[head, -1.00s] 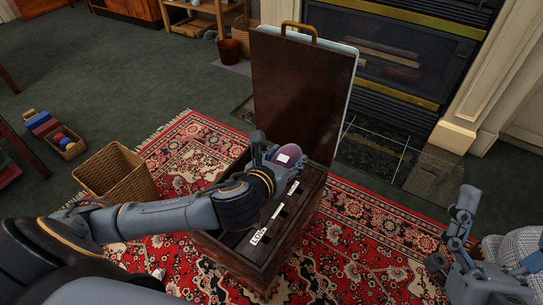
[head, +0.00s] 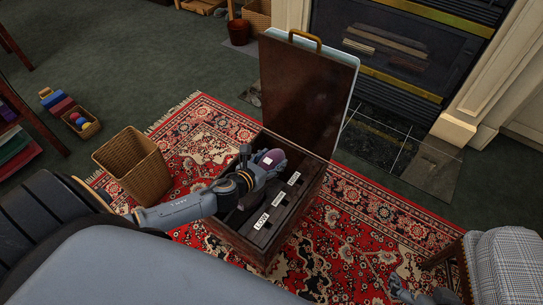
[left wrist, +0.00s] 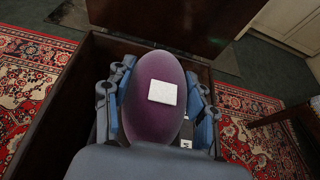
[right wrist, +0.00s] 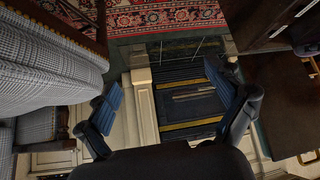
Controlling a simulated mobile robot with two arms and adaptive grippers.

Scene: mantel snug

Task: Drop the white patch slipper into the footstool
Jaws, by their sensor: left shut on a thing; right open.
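The footstool (head: 250,249) is a dark wooden box on the red rug, its lid (head: 305,97) raised and leaning back. Inside are dark slats with white labels, one reading LOW. The slipper (head: 272,156) is purple with a white square patch. My left gripper (head: 262,165) is shut on it, over the open box near the lid side. In the left wrist view the slipper (left wrist: 155,105) sits between both fingers, with the box walls around and below it. Whether it touches anything inside is hidden. My right gripper (right wrist: 165,110) is open and empty, near the plaid chair at right.
A wicker basket (head: 134,166) stands on the rug left of the footstool. A plaid chair (head: 505,262) is at the right edge. The fireplace (head: 395,60) is behind the lid. A small basket of balls (head: 81,124) lies at far left.

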